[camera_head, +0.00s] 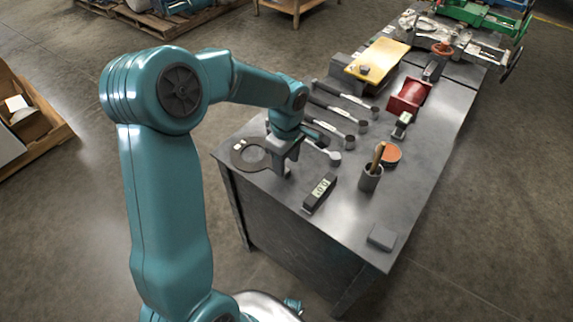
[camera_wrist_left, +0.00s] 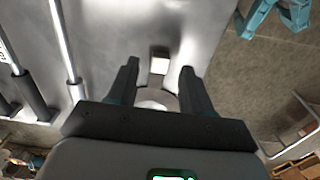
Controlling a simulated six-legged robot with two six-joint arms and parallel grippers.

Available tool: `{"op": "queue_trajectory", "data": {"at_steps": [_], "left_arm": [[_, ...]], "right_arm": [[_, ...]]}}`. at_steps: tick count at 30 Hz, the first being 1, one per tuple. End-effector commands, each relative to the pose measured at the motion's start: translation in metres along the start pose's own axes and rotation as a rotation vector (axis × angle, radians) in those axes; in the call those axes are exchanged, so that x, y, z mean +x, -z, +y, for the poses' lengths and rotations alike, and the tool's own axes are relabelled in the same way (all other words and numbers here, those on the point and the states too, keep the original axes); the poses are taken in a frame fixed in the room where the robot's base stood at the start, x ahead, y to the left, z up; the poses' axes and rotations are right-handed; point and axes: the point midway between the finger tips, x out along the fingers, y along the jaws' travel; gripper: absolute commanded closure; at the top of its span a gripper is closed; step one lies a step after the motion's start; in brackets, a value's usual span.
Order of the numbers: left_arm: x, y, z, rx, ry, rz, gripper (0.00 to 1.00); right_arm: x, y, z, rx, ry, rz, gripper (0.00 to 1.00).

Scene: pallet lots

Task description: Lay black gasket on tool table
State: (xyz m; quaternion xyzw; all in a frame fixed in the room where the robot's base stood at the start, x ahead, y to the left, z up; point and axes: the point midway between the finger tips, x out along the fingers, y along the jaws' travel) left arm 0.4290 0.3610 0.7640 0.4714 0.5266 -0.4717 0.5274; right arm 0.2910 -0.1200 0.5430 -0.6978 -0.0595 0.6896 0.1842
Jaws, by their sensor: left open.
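The black gasket (camera_head: 238,163), a flat dark ring, lies on the grey metal tool table (camera_head: 345,222) near its left corner. My left gripper (camera_head: 284,168) is open, just over the table at the gasket's right side, and hides part of that side. In the left wrist view, part of the ring (camera_wrist_left: 160,96) shows between the two spread fingers (camera_wrist_left: 159,78), and the gripper body hides the rest. I cannot tell whether the fingers touch the ring or the table. My right gripper is not in view.
Several long-handled tools (camera_head: 333,117) lie behind the gripper. The table's front right is mostly clear.

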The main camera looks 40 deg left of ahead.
Motion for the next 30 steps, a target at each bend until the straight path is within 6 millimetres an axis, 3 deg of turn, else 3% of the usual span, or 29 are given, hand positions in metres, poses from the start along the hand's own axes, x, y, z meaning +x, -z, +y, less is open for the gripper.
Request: {"op": "queue_trajectory", "data": {"at_steps": [1, 6, 12, 30], "left_arm": [[-0.016, 0.000, 0.001, 0.000, -0.006, 0.001, 0.50], [-0.055, 0.000, 0.001, 0.000, -0.006, 0.001, 0.50], [-0.085, 0.000, 0.000, 0.000, -0.002, 0.000, 0.50], [-0.091, 0.000, 0.000, 0.000, 0.000, -0.001, 0.50]], "right_arm": [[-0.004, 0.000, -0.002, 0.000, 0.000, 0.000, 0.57], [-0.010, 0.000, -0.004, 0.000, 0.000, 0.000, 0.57], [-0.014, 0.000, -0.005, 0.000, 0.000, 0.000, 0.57], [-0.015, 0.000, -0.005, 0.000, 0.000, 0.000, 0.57]]}}
